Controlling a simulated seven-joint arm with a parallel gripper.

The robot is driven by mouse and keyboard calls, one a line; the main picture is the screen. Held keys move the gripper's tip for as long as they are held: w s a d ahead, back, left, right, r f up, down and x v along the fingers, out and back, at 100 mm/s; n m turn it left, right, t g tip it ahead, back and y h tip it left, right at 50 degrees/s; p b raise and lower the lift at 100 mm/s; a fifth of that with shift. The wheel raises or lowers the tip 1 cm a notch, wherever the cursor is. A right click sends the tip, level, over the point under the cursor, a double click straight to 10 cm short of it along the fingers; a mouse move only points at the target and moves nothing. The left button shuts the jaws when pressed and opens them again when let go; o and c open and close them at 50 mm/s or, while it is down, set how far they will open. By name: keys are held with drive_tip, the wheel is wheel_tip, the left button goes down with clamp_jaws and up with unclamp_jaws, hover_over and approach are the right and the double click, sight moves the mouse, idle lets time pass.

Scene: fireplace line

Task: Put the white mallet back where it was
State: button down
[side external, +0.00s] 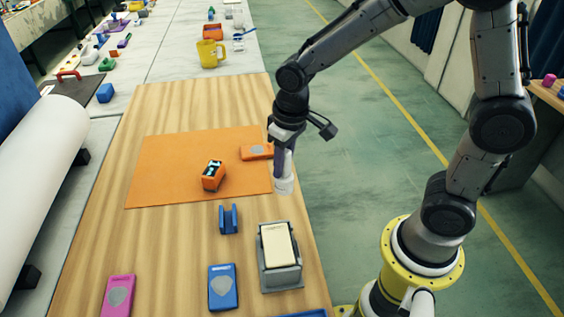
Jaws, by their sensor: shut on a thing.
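My gripper (284,150) is at the right edge of the wooden table, beside the right side of the orange mat. It is shut on the white mallet (284,186), which hangs below it with its white head lowest. A dark bluish length shows between the gripper and the head; I cannot tell whether it is handle or finger. The head appears above the table edge; its exact height is unclear. A small blue upright holder (228,219) with a slot stands empty on the wood, left of and nearer than the mallet.
The orange mat (160,170) carries an orange device (213,175) and an orange flat case (256,152). In front are a grey tray (278,282) with a cream block, a blue case (222,288) and a pink case (118,296). A yellow mug (210,54) stands far back.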

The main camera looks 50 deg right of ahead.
sight(283, 190)
drive_tip(key=shift+f, duration=3.75)
drive_tip(key=shift+f, duration=0.55)
drive_tip(key=c, duration=1)
unclamp_jaws()
drive_tip(key=shift+o, duration=0.2)
drive_tip(key=o, duration=0.6)
drive_tip(key=shift+c, duration=0.2)
drive_tip(key=shift+f, duration=0.1)
drive_tip(key=shift+c, duration=0.2)
drive_tip(key=shift+c, duration=1.4)
